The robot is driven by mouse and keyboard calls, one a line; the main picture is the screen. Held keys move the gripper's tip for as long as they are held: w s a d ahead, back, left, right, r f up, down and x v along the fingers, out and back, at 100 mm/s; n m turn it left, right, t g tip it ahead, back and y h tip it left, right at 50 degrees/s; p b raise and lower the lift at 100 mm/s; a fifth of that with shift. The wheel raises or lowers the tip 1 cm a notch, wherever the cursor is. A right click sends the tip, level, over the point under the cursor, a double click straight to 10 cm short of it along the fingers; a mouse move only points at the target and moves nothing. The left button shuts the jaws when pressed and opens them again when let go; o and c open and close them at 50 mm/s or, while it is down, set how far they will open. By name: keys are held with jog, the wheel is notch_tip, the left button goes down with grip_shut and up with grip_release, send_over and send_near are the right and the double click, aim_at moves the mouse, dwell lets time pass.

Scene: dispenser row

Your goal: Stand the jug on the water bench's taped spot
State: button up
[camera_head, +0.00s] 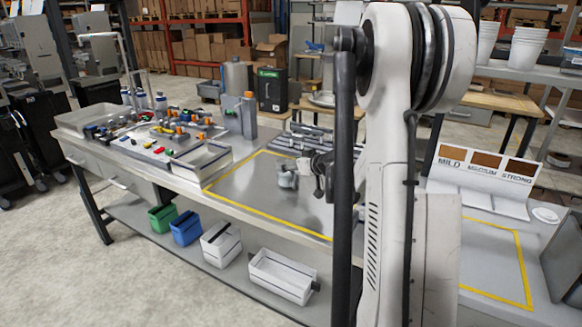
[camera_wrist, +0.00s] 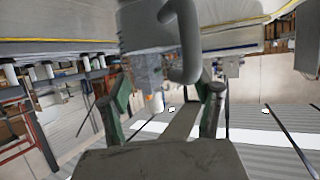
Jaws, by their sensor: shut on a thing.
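My gripper (camera_head: 320,170) is shut on the jug (camera_head: 287,175), a small grey vessel, in the head view. The jug shows above the left bench's metal top, inside a yellow tape outline (camera_head: 238,163). I cannot tell whether its base touches the top. In the wrist view, the green-padded fingers of my gripper (camera_wrist: 161,95) are on either side of the jug (camera_wrist: 140,65), whose curved grey handle (camera_wrist: 188,45) hangs at its right. That view looks upside down, with a yellow tape line (camera_wrist: 60,40) at the top. A second taped area (camera_head: 505,262) lies on the right bench.
Left of the tape are a white tray (camera_head: 202,160), a board of coloured fittings and bottles. Metal parts (camera_head: 300,140) lie behind the jug. A MILD, MEDIUM, STRONG sign (camera_head: 487,165) stands on the right bench. Bins (camera_head: 220,243) sit on the lower shelf. The near taped area is clear.

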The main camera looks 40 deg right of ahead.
jog(key=shift+f, duration=0.3)
jog(key=o, duration=1.6)
jog(key=shift+f, duration=0.1)
jog(key=shift+c, duration=0.2)
